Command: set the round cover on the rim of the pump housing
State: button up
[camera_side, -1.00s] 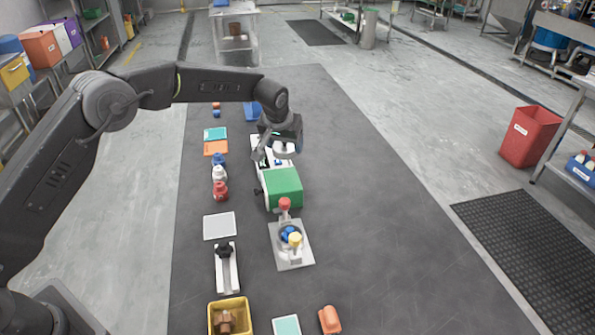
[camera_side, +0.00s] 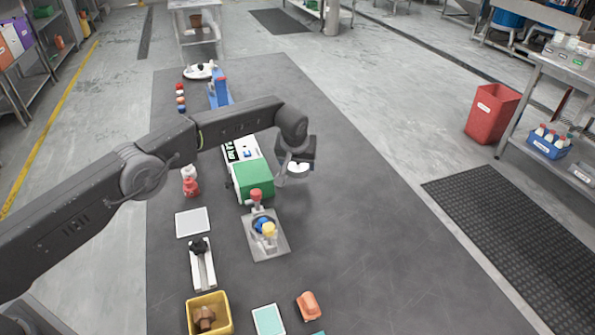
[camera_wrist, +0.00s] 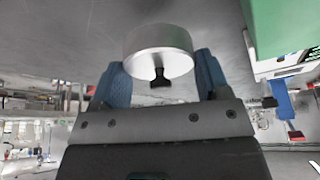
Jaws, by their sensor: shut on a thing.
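The round cover (camera_wrist: 156,42), a silvery disc with a black knob, is held between the blue fingers of my gripper (camera_wrist: 162,72). In the side view my gripper (camera_side: 297,165) hangs in the air just right of the green end of a white machine, with the pale cover (camera_side: 299,169) under it. A grey plate with a round cup-like part (camera_side: 264,240) stands nearer the camera, below and left of my gripper; it looks like the pump housing, but I cannot be sure. Blue and yellow parts hide much of its rim.
The green-and-white machine (camera_side: 253,182) stands close left of my gripper. A red-topped part (camera_side: 256,197) rises between it and the grey plate. A yellow bin (camera_side: 208,318) and an orange block (camera_side: 308,306) lie nearer. The mat to the right is clear.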

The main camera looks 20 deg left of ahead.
aim_at(297, 167)
jog(key=shift+f, duration=1.8)
jog(key=shift+f, duration=0.1)
jog(key=o, duration=1)
jog(key=shift+c, duration=0.2)
jog(key=shift+s+r, duration=0.15)
jog(key=shift+r, duration=0.45)
jog(key=v, duration=1.1)
